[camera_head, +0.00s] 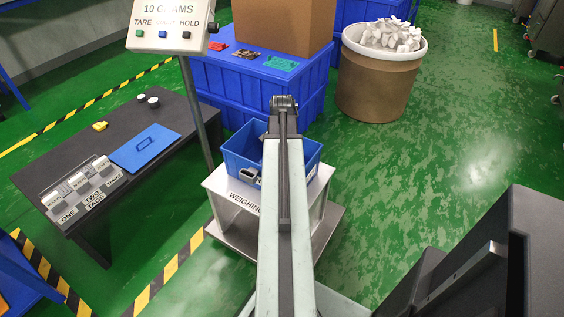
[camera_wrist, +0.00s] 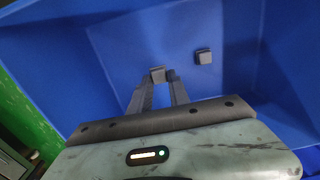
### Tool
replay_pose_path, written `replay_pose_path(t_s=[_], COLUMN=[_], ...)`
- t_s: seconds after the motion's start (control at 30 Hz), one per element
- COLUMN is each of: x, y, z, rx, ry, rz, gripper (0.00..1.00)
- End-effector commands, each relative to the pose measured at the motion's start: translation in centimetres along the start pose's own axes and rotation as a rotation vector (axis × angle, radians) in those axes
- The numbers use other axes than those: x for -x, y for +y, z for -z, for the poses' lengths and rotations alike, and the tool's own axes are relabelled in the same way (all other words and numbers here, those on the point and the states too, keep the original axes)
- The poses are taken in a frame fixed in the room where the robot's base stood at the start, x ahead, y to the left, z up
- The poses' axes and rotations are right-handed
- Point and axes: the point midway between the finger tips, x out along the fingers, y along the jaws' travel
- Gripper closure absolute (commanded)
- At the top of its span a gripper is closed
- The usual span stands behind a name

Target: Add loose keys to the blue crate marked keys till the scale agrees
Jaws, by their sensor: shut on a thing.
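The blue crate (camera_head: 231,163) stands on the white weighing scale (camera_head: 237,200) in the head view, partly hidden by my arm. In the wrist view I look down into a blue crate (camera_wrist: 60,62). My gripper (camera_wrist: 157,82) is inside or just over it, its fingers shut on a small grey key (camera_wrist: 157,74). One other grey loose key (camera_wrist: 203,57) lies in the crate, to the right of the fingertips. In the head view my arm hides the fingertips. The scale's readout (camera_head: 166,10) shows "10 GRAMS"; its top is cut off.
Blue crates (camera_head: 240,90) with a cardboard box stand behind. A brown drum (camera_head: 375,85) full of white pieces stands at the back right.

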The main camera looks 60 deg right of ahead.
Motion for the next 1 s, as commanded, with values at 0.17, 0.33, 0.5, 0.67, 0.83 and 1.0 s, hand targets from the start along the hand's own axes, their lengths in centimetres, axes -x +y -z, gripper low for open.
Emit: replay_pose_path(t_s=[0.17, 0.33, 0.5, 0.67, 0.83, 1.0], x=[-0.4, -0.6, -0.9, -1.1, -1.4, -1.6], y=[0.0, 0.0, 0.0, 0.0, 0.0, 0.0], z=[0.0, 0.0, 0.0, 0.0, 0.0, 0.0], rx=[0.000, 0.000, 0.000, -0.001, -0.001, -0.001], ry=[0.000, 0.000, 0.000, 0.000, 0.000, 0.000], rz=[0.000, 0.000, 0.000, 0.000, 0.000, 0.000], gripper=[1.00, 1.00, 1.00, 1.00, 1.00, 1.00])
